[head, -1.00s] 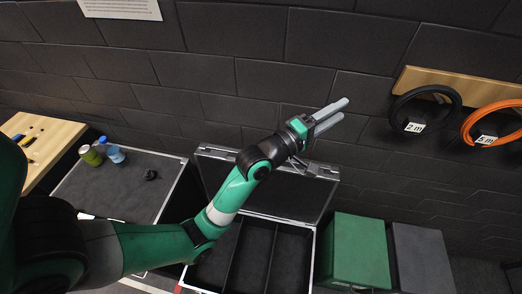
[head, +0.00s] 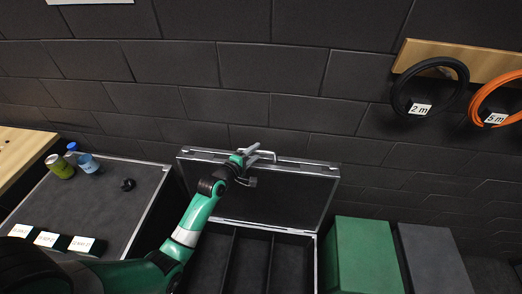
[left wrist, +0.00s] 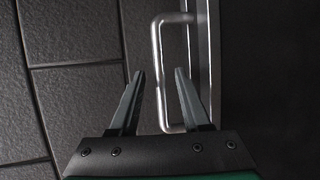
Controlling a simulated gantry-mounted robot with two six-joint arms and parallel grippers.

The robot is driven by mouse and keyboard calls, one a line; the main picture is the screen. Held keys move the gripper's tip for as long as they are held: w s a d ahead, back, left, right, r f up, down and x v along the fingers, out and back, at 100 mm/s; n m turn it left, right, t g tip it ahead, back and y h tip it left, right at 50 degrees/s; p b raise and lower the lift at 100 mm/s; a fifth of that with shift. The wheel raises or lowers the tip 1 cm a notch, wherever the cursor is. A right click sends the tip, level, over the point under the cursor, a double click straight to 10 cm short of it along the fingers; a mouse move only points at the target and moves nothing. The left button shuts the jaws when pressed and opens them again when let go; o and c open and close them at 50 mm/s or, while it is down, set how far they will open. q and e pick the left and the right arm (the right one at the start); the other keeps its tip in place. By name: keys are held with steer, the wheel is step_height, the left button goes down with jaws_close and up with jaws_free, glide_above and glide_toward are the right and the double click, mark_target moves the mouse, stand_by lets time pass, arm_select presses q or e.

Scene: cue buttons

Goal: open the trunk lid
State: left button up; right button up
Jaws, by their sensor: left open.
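The trunk (head: 317,262) stands on the floor with its dark lid (head: 290,195) raised at the back near the wall. The inside shows several long compartments. A metal handle (head: 290,158) sits on the lid's upper edge; it also shows in the left wrist view (left wrist: 157,75) as a U-shaped bar. My left gripper (head: 262,151) is at this handle, its fingers open. In the left wrist view the bar appears between the two fingertips (left wrist: 160,71); I cannot tell whether they touch it. My right gripper is out of view.
At left, a dark-topped case (head: 110,205) holds a green can (head: 60,166), a blue bottle (head: 86,161), a black knob (head: 128,185) and white-labelled blocks (head: 46,239). A green box (head: 362,250) and a grey box (head: 432,260) stand right of the trunk. Coiled cables (head: 398,95) hang on the wall.

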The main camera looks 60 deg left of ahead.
arm_select(q)
steer(key=b+x, duration=0.1)
steer(key=x, duration=0.3)
steer(key=shift+w+a+f, duration=0.1)
steer(key=shift+w+a, duration=0.1)
steer(key=shift+w, duration=0.15)
jaws_close()
stand_by(1.1)
